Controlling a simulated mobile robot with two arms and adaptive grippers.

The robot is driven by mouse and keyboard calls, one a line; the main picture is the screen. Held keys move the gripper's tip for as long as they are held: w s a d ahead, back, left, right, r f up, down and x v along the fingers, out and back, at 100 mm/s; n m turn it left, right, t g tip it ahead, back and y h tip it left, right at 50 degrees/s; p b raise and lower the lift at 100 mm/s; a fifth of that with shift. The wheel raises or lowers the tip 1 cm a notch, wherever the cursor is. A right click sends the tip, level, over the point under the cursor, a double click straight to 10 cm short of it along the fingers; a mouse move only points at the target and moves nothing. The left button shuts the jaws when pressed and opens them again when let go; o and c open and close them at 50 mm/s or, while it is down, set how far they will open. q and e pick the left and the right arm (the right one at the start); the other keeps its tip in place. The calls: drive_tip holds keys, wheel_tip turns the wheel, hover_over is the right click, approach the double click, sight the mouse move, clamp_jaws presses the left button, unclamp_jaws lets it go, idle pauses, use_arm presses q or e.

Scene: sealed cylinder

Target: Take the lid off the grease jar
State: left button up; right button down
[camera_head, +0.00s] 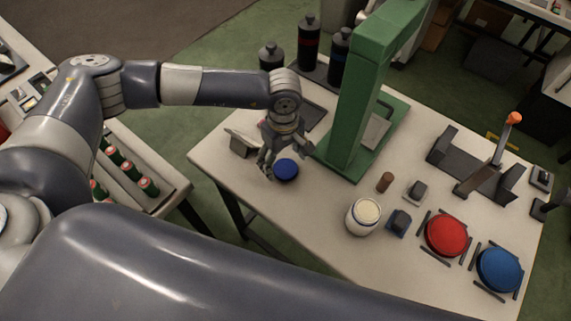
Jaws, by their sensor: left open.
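A white jar (362,217) stands upright near the front edge of the table. Its top is uncovered and shows a pale cream surface. A round dark blue lid (286,170) lies on the table to the left of the jar, apart from it. My left gripper (268,168) is open and points down at the lid's left side. Nothing shows between its fingers. Whether a finger touches the lid I cannot tell. My right gripper is not in view.
A tall green press frame (357,110) stands just right of my left gripper. Dark bottles (308,42) stand behind. Red (446,235) and blue (499,269) round buttons, a small brown cylinder (384,182) and a black fixture with an orange-tipped lever (488,170) are to the right.

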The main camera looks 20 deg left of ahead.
use_arm(q)
drive_tip(key=shift+f, duration=0.8)
drive_tip(key=c, duration=0.6)
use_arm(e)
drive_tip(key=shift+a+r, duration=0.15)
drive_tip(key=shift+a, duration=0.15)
use_arm(q)
drive_tip(key=shift+r, duration=0.1)
drive_tip(key=shift+c, duration=0.2)
